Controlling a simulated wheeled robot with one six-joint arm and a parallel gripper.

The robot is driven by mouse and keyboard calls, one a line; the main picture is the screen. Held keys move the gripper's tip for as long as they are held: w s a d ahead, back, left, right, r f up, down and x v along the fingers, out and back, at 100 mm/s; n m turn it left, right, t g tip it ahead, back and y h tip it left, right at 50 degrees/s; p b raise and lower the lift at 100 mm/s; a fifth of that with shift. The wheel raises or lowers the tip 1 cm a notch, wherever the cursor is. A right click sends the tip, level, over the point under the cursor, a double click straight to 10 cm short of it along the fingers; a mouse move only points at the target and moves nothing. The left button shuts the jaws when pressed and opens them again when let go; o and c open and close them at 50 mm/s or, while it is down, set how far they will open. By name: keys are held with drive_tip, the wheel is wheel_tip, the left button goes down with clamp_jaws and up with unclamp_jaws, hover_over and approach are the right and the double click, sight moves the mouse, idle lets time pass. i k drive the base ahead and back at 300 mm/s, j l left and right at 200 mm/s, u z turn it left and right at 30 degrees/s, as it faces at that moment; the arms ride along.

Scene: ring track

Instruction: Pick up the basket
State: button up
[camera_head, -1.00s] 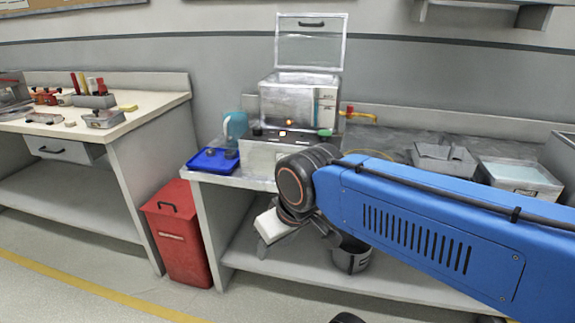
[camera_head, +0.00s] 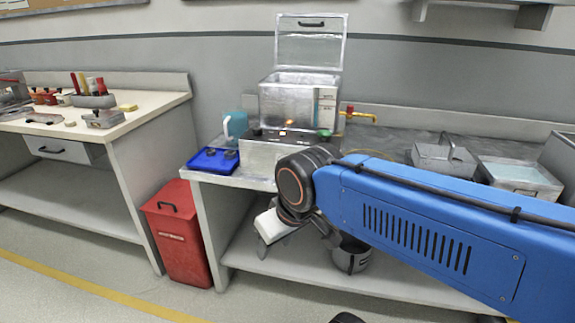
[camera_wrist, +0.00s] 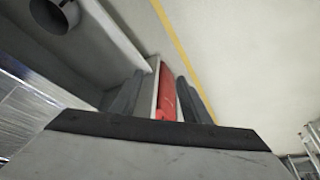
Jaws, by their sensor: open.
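The basket appears to be the grey metal container with an upright handle (camera_head: 443,158) on the right part of the bench in the head view. My gripper (camera_head: 264,246) hangs in front of the bench, below its top and well to the left of the basket. In the wrist view my gripper (camera_wrist: 158,85) has its two dark fingers spread apart with nothing held between them. The basket is not seen in the wrist view. My blue arm covers part of the bench in the head view.
A metal tank with a raised lid (camera_head: 299,103) stands mid-bench, beside a blue tray (camera_head: 213,160) and a teal jug (camera_head: 235,124). A water-filled tub (camera_head: 522,177) is right of the basket. A red bin (camera_head: 178,235) stands on the floor; a bucket (camera_head: 352,256) sits on the lower shelf.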

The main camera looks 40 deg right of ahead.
sight(441, 162)
drive_tip(key=z, duration=1.95)
